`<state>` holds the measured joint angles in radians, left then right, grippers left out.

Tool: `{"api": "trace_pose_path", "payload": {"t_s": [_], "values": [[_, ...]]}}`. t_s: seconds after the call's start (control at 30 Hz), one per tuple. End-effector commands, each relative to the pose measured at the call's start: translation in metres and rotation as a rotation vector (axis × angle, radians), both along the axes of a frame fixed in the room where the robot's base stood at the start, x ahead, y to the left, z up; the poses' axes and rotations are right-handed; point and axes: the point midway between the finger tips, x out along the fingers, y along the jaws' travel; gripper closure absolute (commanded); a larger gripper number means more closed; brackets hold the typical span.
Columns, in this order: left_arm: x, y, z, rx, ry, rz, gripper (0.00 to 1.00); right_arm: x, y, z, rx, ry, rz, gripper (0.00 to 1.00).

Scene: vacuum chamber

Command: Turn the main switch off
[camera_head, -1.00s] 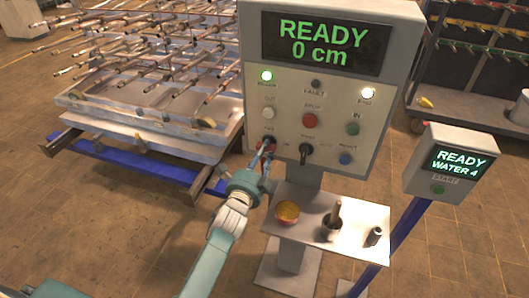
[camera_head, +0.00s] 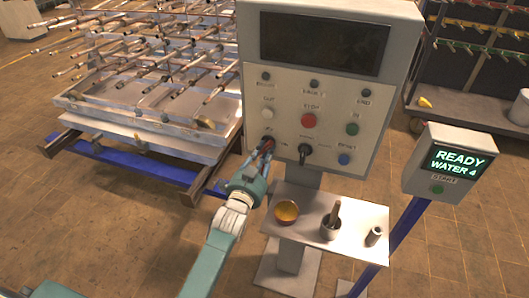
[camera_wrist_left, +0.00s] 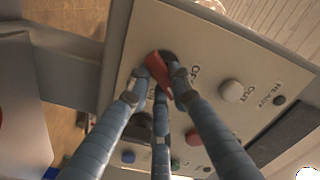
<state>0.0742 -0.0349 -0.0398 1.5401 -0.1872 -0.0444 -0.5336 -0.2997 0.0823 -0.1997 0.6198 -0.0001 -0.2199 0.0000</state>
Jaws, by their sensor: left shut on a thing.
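The main switch (camera_head: 267,145) is a red rotary handle at the lower left of the grey control panel (camera_head: 284,125). In the left wrist view the red handle (camera_wrist_left: 158,70) sits between my fingers, near a label that seems to read "OFF". My left gripper (camera_head: 264,152) is shut on the handle; its fingers (camera_wrist_left: 160,85) hide part of it. The panel's display (camera_head: 323,43) is dark, and its lamps along the top row are unlit. My right gripper does not show.
A black selector (camera_head: 305,152), a red stop button (camera_head: 308,120) and a blue button (camera_head: 344,159) sit close by. Below is a shelf (camera_head: 350,222) with a bowl (camera_head: 286,211), mortar (camera_head: 331,228) and small cylinder (camera_head: 374,236). A second box (camera_head: 452,165) reads "READY WATER 4".

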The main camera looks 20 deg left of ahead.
Motion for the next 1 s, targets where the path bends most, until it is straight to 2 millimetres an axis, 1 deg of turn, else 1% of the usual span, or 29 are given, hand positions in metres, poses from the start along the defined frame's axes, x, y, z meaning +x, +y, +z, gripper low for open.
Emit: {"api": "trace_pose_path", "payload": {"t_s": [0.3,0.5,0.8,1.0], "values": [[-0.0005,-0.0006,-0.0006,-0.300,0.015,0.001,1.00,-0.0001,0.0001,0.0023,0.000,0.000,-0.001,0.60],[-0.0006,-0.0010,-0.0002,-0.465,0.021,0.001,1.00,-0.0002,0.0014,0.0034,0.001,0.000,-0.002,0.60],[-0.0007,-0.0012,0.0001,-0.634,0.028,0.002,1.00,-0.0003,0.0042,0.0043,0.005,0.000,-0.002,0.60],[-0.0007,-0.0013,0.0001,-0.687,0.029,0.002,1.00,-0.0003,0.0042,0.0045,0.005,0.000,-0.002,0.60]]}}
